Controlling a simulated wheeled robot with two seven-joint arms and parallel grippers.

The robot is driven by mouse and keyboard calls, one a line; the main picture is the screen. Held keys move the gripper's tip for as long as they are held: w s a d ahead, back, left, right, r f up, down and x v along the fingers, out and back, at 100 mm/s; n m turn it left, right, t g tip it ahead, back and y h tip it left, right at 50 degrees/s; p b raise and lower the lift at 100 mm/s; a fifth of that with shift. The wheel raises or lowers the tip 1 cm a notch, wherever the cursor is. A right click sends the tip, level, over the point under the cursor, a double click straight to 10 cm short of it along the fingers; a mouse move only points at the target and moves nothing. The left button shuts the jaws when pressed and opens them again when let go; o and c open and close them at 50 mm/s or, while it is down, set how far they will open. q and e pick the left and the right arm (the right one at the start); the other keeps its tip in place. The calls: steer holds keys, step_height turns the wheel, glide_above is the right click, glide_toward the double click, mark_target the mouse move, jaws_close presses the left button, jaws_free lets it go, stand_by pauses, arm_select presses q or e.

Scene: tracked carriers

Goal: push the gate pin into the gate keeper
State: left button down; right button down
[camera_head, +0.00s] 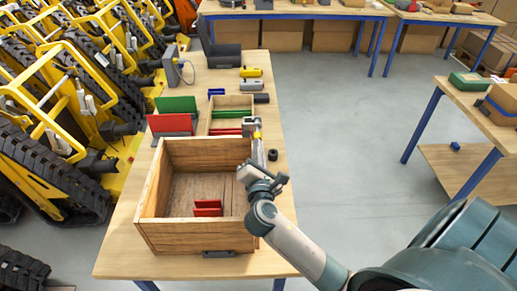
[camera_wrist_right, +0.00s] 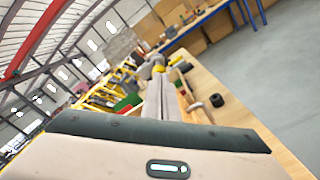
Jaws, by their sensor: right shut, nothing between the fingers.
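My right gripper (camera_head: 252,125) is shut and empty. It is above the right side of the table, by the near right corner of a small divided tray (camera_head: 231,101). Its fingers also show in the wrist view (camera_wrist_right: 159,78), pointing along the table. A grey upright plate with a thin loop (camera_head: 173,66) stands at the table's far left; I cannot tell whether it holds the gate pin or the gate keeper. Neither the pin nor the keeper can be made out with certainty. My left gripper is out of view.
A wooden crate (camera_head: 161,178) with red pieces (camera_head: 207,208) stands at the table's near end. Green (camera_head: 176,104) and red panels stand behind it. A black round part (camera_head: 272,155) lies near the right edge. Yellow tracked carriers (camera_head: 75,90) line the left; floor is clear at right.

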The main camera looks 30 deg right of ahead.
steer(key=shift+x, duration=1.35)
stand_by(0.3)
steer(key=shift+w+d+r+p, duration=0.1)
steer(key=shift+p, duration=0.2)
steer(key=v, duration=0.3)
steer(key=shift+p, duration=0.3)
steer(key=shift+w, duration=0.15)
